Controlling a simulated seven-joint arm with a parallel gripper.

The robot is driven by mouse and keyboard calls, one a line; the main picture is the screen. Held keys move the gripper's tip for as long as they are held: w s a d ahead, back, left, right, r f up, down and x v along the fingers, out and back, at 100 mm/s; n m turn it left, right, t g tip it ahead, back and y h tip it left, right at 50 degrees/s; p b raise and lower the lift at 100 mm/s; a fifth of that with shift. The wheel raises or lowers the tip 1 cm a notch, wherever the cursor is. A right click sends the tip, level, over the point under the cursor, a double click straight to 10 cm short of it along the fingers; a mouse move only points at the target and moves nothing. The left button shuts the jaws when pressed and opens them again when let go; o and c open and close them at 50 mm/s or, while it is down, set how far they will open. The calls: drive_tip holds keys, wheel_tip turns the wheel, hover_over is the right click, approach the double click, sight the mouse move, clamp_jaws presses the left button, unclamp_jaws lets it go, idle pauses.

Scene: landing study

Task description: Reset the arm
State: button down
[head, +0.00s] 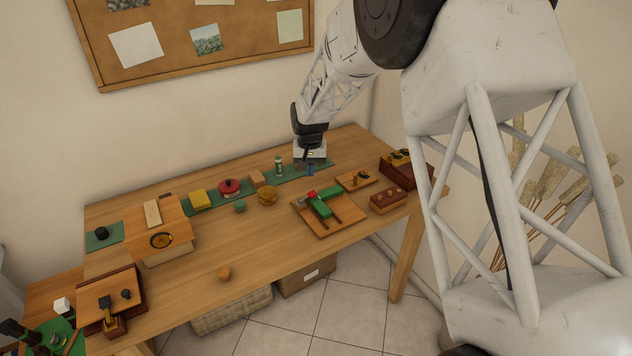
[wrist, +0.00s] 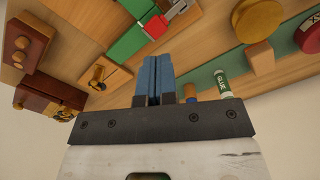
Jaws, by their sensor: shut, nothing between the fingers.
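My gripper (head: 311,171) is over the back right part of the wooden table (head: 190,288), at the green runner. In the wrist view its blue fingers (wrist: 156,78) are together with nothing between them. A glue stick (head: 279,166) stands just left of my gripper in the head view, and it also shows in the wrist view (wrist: 222,83). A wooden board with a green and red piece (head: 320,203) lies in front of my gripper. I cannot tell how far the fingertips are above the table.
Dark red wooden blocks (head: 388,201) stand at the table's right end. A red round tin (head: 229,187), a yellow block (head: 198,199) and a round wooden piece (head: 267,196) are along the back. A wooden box (head: 168,252) stands at left.

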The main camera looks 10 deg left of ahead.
drive_tip(key=s+d+r+m, duration=0.1)
drive_tip(key=s+d+r, duration=0.45)
drive_tip(key=d, duration=0.25)
drive_tip(key=s+d+r+t, duration=0.1)
drive_tip(key=s+d+r, duration=0.4)
drive_tip(key=d+r, duration=0.3)
drive_tip(key=s+d+r+m, duration=0.1)
drive_tip(key=s+d+r, duration=0.5)
drive_tip(key=d, duration=0.3)
drive_tip(key=s+d, duration=0.5)
drive_tip(key=s, duration=0.4)
drive_tip(key=s+d+t, duration=0.1)
drive_tip(key=s+d, duration=0.5)
drive_tip(key=s, duration=0.4)
drive_tip(key=s+d+r+m, duration=0.1)
drive_tip(key=s+d, duration=0.4)
drive_tip(key=s, duration=0.5)
drive_tip(key=shift+s+d+t, duration=0.15)
drive_tip(key=shift+s+t, duration=0.05)
drive_tip(key=shift+t, duration=0.1)
